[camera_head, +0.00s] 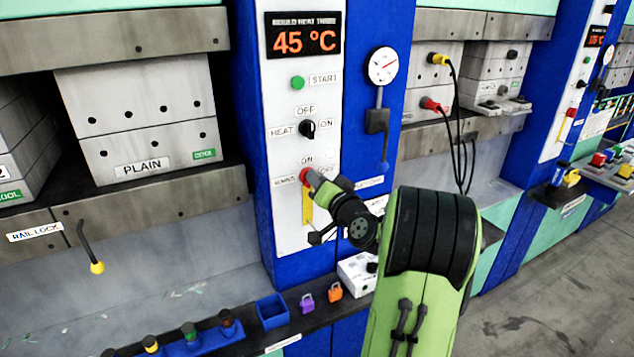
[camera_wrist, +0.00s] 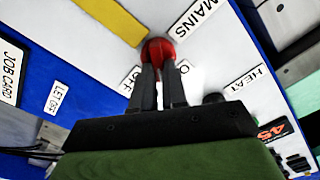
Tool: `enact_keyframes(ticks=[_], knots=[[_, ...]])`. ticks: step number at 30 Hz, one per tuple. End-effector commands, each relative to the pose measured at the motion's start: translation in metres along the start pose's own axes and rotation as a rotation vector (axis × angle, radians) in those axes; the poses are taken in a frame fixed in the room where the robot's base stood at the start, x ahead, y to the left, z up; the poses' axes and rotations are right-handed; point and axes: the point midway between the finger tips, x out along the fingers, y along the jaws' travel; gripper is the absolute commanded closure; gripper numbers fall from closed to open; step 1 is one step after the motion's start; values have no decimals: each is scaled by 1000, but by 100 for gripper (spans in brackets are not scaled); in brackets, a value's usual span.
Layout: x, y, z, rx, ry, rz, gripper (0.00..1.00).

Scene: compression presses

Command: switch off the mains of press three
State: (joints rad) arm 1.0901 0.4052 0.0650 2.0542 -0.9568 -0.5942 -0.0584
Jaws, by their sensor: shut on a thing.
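The red mains knob (camera_head: 305,175) is on the white control panel (camera_head: 284,222) of press three, below the black heat knob (camera_head: 307,129). Its labels ON and OFF sit around it. The panel's display (camera_head: 303,37) reads MOULD HEAT THREE, 45 °C. My gripper (camera_head: 317,181) is at the mains knob. In the wrist view, the two dark fingers of my gripper (camera_wrist: 158,74) are closed on the red mains knob (camera_wrist: 158,49), next to the MAINS label (camera_wrist: 195,18). The fingers hide part of the knob, so I cannot tell which way it points.
A yellow strip (camera_head: 307,206) hangs below the knob. A pressure gauge (camera_head: 382,66) and a black lever (camera_head: 377,122) are to the right. Below are a white box (camera_head: 356,272), a purple padlock (camera_head: 307,303), an orange padlock (camera_head: 335,292) and a blue bin (camera_head: 272,311).

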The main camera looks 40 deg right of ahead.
Motion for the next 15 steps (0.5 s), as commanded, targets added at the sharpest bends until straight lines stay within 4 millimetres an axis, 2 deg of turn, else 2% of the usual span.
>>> enact_keyframes(ticks=[15], knots=[[0,5,0,489,0,1,100]])
